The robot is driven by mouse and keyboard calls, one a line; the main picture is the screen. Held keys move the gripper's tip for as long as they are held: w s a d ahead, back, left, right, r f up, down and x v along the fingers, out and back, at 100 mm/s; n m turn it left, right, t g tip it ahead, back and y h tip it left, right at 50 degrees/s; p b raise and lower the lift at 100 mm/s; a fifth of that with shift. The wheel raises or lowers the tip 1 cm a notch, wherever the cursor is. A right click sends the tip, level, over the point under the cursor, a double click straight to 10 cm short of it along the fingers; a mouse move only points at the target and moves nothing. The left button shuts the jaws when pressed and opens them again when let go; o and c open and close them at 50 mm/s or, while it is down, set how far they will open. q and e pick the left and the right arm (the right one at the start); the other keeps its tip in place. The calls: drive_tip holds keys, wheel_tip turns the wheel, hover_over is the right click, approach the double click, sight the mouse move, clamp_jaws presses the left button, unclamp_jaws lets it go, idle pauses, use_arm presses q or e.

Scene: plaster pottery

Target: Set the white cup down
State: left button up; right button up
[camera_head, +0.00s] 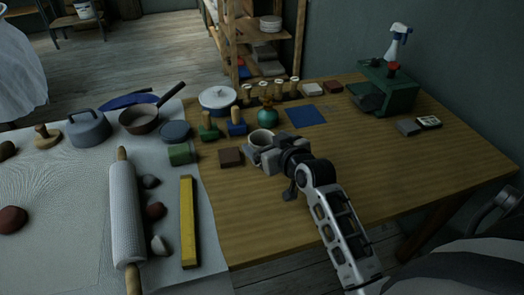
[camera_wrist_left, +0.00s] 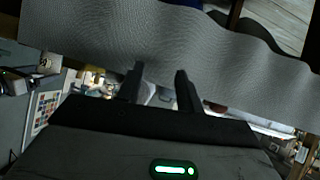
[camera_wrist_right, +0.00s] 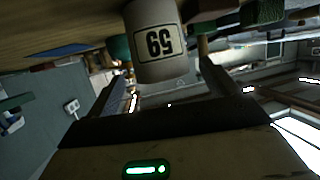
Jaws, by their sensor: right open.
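The white cup (camera_head: 262,137) is upright on the wooden table, with its open rim facing up. My right gripper (camera_head: 257,152) is at its near side, low over the table. In the right wrist view, which is upside down, the cup (camera_wrist_right: 158,45) carries a 59 label and shows between and beyond the two spread fingers. Its base is cut off there, and the fingers partly hide it in the head view. My left gripper (camera_wrist_left: 160,78) shows only in its own wrist view, with its fingers apart and nothing between them.
A teal vase (camera_head: 268,115) and green and blue stamps with wooden handles stand close behind the cup. A dark brown block (camera_head: 231,157) lies to its left and a blue square (camera_head: 306,116) behind right. The table's right front is clear.

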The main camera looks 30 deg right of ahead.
sight(257, 137)
drive_tip(key=x, duration=0.5)
drive_tip(key=shift+f, duration=0.15)
drive_tip(key=shift+s, duration=0.1)
drive_tip(key=c, duration=1.2)
drive_tip(key=shift+c, duration=0.2)
